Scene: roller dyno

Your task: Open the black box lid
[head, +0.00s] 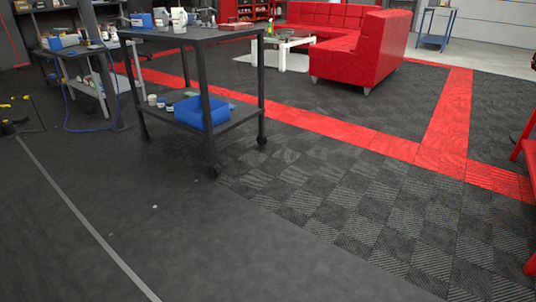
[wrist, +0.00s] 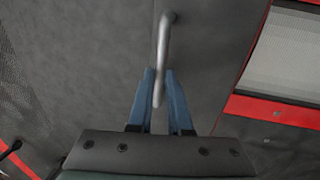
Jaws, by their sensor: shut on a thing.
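In the wrist view my gripper (wrist: 160,72) has its two blue fingers closed on a grey metal handle (wrist: 165,38), one finger on each side. The handle's bent end shows above the fingertips. Behind it is a broad dark grey surface (wrist: 95,55); I cannot tell for certain that it is the black box lid, or whether it is open or shut. The head view shows neither my gripper nor a box that I can identify as the black one.
In the head view a dark wheeled cart (head: 185,32) holds a blue bin (head: 202,113) on its lower shelf. A red sofa (head: 350,55) stands behind. The floor in front is clear. Red edging (wrist: 275,108) lies right in the wrist view.

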